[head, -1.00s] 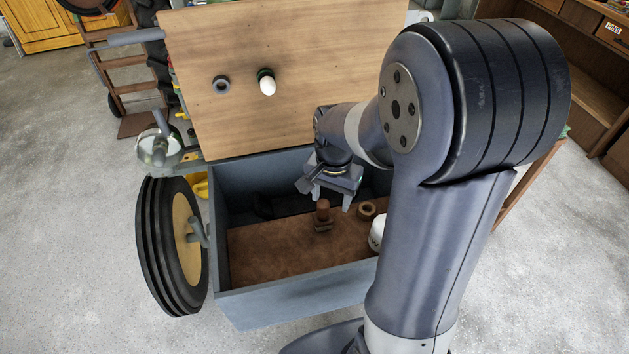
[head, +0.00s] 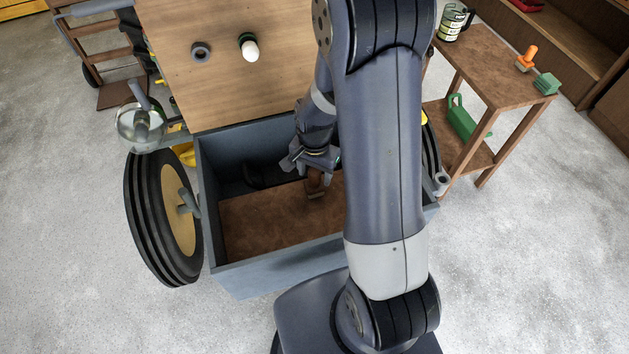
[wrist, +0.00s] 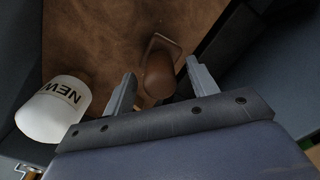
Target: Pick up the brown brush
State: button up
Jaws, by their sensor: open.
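The brown brush (head: 314,184) stands on the brown floor of the blue-grey open box (head: 240,274). In the wrist view the brush (wrist: 160,76) shows a rounded brown top above a flatter base, and it lies between and just beyond my fingers. My gripper (wrist: 160,88) is open, with one finger on each side of the brush and nothing held. In the head view my gripper (head: 314,168) is low inside the box, right over the brush. Whether a finger touches it, I cannot tell.
A white cylinder with "NEW" lettering (wrist: 54,107) stands left of my gripper in the wrist view. A wooden panel (head: 215,70) with a white knob (head: 250,50) rises behind the box. A black wheel (head: 150,220) is at its left.

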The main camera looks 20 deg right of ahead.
jog(key=shift+f, duration=1.1)
jog(key=c, duration=1)
